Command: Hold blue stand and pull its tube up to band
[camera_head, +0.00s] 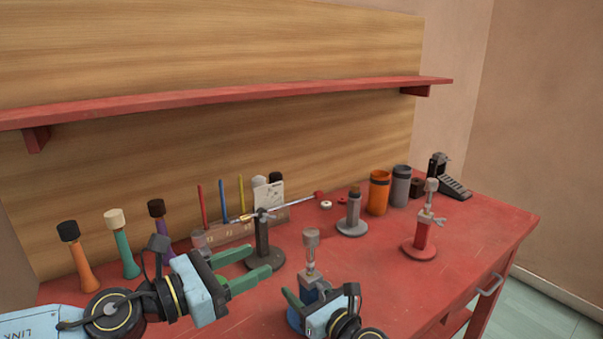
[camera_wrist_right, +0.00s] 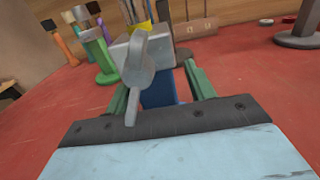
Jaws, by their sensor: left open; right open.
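The blue stand (camera_head: 315,287) is at the front of the red table, its lower part hidden by my right gripper. Its tube (camera_head: 311,258) rises from the top and ends in a grey-brown head (camera_head: 311,237).
A dark stand (camera_head: 262,238) with a long rod is just behind my left fingers. A red stand (camera_head: 421,236) and a grey stand (camera_head: 353,212) are to the right. Mallets (camera_head: 122,247) stand at left, orange (camera_head: 378,195) and grey (camera_head: 401,188) cups behind. The front right table is clear.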

